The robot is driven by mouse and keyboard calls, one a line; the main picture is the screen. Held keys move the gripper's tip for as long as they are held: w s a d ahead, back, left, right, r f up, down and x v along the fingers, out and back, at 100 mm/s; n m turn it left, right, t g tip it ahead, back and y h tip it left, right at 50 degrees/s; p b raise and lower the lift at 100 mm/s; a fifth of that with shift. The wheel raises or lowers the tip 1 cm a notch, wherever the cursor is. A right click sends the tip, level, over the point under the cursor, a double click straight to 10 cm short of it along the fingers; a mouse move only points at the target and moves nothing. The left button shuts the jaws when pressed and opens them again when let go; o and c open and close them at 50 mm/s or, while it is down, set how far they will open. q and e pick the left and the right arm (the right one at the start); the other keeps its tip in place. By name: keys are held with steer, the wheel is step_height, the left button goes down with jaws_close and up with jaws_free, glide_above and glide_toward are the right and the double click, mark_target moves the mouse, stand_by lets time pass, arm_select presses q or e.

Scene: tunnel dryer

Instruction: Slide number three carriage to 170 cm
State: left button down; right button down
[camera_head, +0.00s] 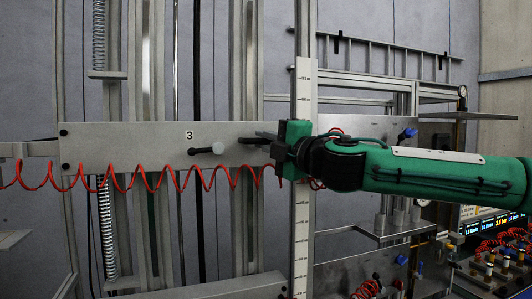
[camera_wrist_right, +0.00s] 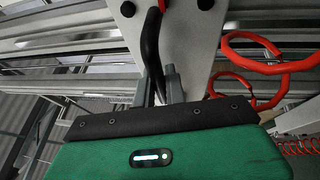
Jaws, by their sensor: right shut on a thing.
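The number three carriage is a wide grey plate (camera_head: 120,148) marked "3", lying level across the vertical rails. A short black lever with a pale round knob (camera_head: 218,148) sticks out of it below the number. My right gripper (camera_head: 258,138) reaches in from the right and is at the plate's right part. In the right wrist view its fingers (camera_wrist_right: 158,85) are shut on a black curved handle (camera_wrist_right: 152,45) in front of the pale plate. A white vertical scale (camera_head: 302,215) stands behind my right wrist; its figures are too small to read. My left gripper is not in view.
A red coiled hose (camera_head: 150,183) hangs along the plate's lower edge; red coils (camera_wrist_right: 255,60) also show close by in the right wrist view. Springs (camera_head: 99,35) and vertical rails stand at left. Frames, a shelf and lit displays (camera_head: 485,228) are at right.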

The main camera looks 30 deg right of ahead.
steer(key=shift+r, duration=0.35)
steer(key=c, duration=1.5)
jaws_free()
steer(key=shift+f, duration=0.15)
steer(key=shift+o, duration=0.2)
steer(key=shift+s, duration=0.1)
steer(key=b+v, duration=0.5)
steer(key=v, duration=0.8)
steer(key=shift+s, duration=0.35)
steer(key=shift+d, duration=0.15)
